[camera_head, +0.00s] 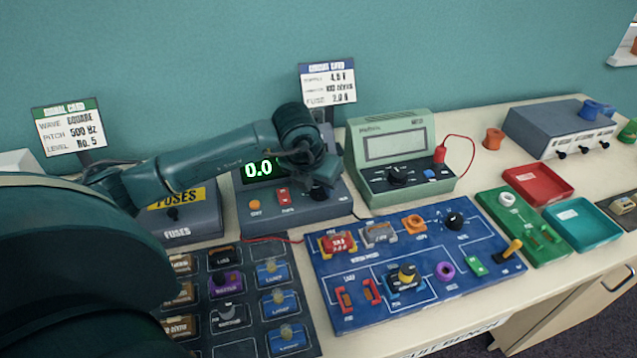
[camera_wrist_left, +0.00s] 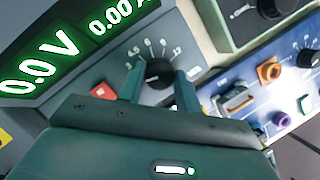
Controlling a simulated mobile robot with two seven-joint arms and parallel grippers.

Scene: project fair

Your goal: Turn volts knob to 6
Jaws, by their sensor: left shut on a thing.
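The power supply (camera_head: 335,209) stands at the back of the bench with a green display reading 0.0. In the left wrist view the display (camera_wrist_left: 45,70) reads 0.0 V and 0.00 A. The dark volts knob (camera_head: 320,193) is on its front panel, right of an orange and a red button. In the left wrist view the knob (camera_wrist_left: 158,71) sits between my fingers, with a printed scale around its far side. My left gripper (camera_head: 315,176) is shut on the knob from above. The knob's pointer direction cannot be made out. My right gripper is not in view.
A green meter (camera_head: 392,155) stands close right of the supply, and a fuses box (camera_head: 185,217) close left. A blue circuit board (camera_head: 395,265) lies in front, beside a dark parts tray (camera_head: 235,295). Two sign cards stand behind.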

